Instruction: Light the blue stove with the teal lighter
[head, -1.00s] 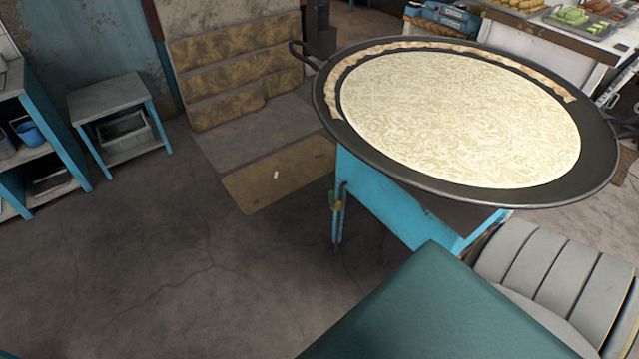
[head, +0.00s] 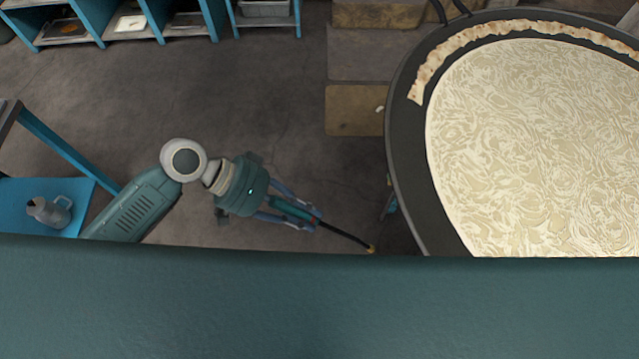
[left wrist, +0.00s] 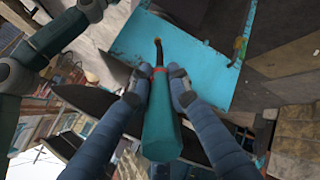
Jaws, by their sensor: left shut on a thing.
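My left gripper (head: 297,211) is shut on the teal lighter (head: 288,206), which has a long dark nozzle with a yellowish tip pointing right toward the pan. In the left wrist view the lighter (left wrist: 161,125) sits between the two blue fingers of the left gripper (left wrist: 160,88). Its nozzle points at a bright blue panel of the stove (left wrist: 190,45). In the head view the stove is mostly hidden beneath the large dark pan (head: 405,150); only a small blue bit shows by the pan's left edge. I see no flame. My right gripper is not in view.
A blue shelf (head: 155,28) stands at the back left. A metal jug (head: 48,212) stands on a blue surface at the left.

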